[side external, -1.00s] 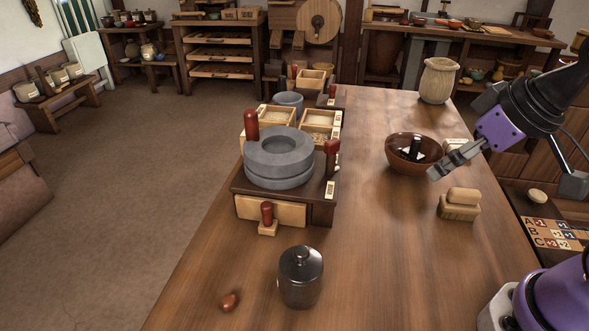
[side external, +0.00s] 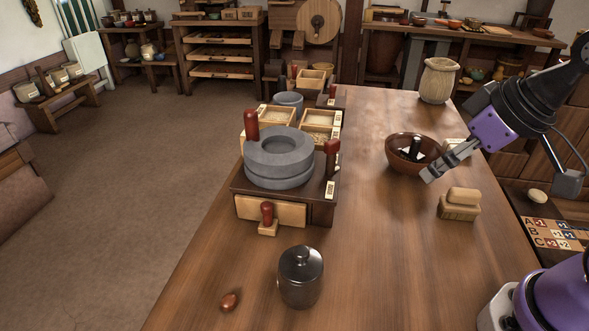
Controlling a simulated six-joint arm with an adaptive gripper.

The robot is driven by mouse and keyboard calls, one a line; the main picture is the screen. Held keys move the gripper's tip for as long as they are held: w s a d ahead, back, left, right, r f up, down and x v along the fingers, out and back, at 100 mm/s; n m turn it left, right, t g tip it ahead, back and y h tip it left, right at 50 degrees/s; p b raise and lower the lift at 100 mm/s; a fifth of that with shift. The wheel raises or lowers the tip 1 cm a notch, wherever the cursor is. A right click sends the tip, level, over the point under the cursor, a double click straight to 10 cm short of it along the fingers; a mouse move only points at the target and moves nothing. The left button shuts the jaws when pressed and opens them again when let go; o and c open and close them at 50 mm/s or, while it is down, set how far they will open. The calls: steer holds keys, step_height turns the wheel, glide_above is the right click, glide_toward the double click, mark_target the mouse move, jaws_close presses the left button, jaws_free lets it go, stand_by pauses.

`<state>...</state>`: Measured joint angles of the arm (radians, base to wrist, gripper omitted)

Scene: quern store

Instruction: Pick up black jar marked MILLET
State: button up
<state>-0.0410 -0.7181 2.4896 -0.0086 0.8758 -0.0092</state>
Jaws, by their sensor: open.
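A black lidded jar (side external: 300,283) stands upright on the wooden table near the front. No MILLET label shows on the side facing this view. My gripper (side external: 428,176) is at the right, above the table and in front of the brown bowl. It is open and empty, well apart from the jar, up and to the right of it.
A grey stone quern (side external: 279,163) stands on a wooden base left of the table's middle. A brown bowl (side external: 400,160) with a dark object, a brush-like block (side external: 459,206) and a ribbed vase (side external: 438,81) are at right. A small brown knob (side external: 229,301) lies left of the jar.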

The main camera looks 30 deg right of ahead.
steer(key=w+a+f+n+y, duration=0.1)
steer(key=w+a+n+y, duration=0.1)
steer(key=a+n, duration=0.35)
steer(key=n+g+y, duration=0.1)
steer(key=n+y, duration=0.1)
steer(key=n, duration=0.1)
glide_toward(310, 255)
steer(key=w+f, duration=0.1)
steer(key=f, duration=0.1)
steer(key=x, duration=0.4)
steer(key=shift+a, duration=0.3)
steer(key=shift+x, duration=2.95)
steer(key=shift+s+a, duration=0.15)
steer(key=c, duration=1.4)
